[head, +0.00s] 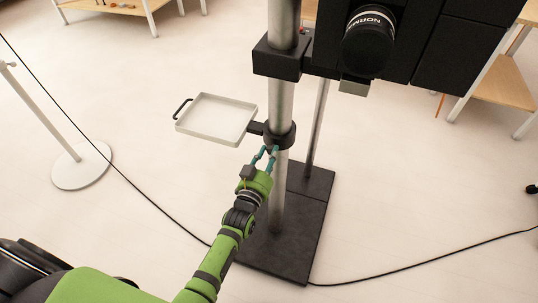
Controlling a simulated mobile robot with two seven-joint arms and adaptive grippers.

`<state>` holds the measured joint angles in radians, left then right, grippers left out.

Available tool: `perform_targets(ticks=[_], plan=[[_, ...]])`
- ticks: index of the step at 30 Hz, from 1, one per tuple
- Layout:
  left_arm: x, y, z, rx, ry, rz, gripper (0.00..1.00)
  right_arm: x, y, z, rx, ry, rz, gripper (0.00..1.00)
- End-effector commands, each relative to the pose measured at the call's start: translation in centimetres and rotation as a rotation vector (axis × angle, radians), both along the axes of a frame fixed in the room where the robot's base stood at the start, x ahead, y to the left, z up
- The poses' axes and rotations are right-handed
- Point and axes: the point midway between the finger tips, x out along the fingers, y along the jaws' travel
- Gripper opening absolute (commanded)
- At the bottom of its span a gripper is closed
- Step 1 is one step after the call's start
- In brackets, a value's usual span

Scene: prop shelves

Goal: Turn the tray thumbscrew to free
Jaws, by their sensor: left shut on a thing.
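The pale square tray (218,117) with a dark handle is fixed to the silver pole (279,185) by a black clamp collar (284,138). My left gripper (267,155) reaches up to the collar's lower front, its teal fingertips shut on the tray thumbscrew. The fingers and collar hide most of the thumbscrew, so its turn cannot be told. The tray looks roughly level and sits left of the pole. My right gripper is not in view.
A black base plate (308,205) carries the pole and a thinner rod. Black equipment (368,40) hangs above right. A white round stand base (82,165) is at left. Dark cables cross the pale floor; wooden shelves (505,82) stand at the right.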

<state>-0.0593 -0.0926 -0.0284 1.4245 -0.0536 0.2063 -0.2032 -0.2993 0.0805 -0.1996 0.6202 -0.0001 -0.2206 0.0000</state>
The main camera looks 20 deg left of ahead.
Motion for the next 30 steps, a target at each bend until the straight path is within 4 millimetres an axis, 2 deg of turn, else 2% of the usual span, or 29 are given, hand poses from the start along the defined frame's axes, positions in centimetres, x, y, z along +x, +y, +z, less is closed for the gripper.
perform_targets(ticks=[3, 4, 5, 6, 15, 19, 23, 30], plan=[[-0.2, 0.2, -0.6, 0.003, 0.016, 0.003, 0.0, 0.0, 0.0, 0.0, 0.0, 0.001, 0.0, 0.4], [-0.2, 0.2, -0.6, 0.003, 0.016, 0.003, 0.39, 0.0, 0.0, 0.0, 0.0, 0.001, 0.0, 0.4], [-0.2, 0.2, -0.6, 0.003, 0.016, 0.003, 0.51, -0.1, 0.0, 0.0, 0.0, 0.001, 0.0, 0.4], [-0.2, 0.2, -0.6, 0.003, 0.016, 0.003, 0.55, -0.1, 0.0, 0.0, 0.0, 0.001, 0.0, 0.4], [-0.2, 0.0, -0.3, 0.002, 0.007, 0.0, 0.55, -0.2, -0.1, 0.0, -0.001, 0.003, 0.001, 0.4], [-1.0, 0.0, -0.3, 0.002, 0.008, 0.0, 0.55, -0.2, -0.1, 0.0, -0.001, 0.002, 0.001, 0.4], [-3.3, 0.2, -0.4, 0.002, 0.01, 0.001, 0.55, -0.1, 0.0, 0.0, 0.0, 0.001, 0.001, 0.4], [-8.5, 0.3, -0.5, 0.002, 0.012, 0.0, 0.55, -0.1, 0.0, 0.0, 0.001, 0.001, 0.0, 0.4]])
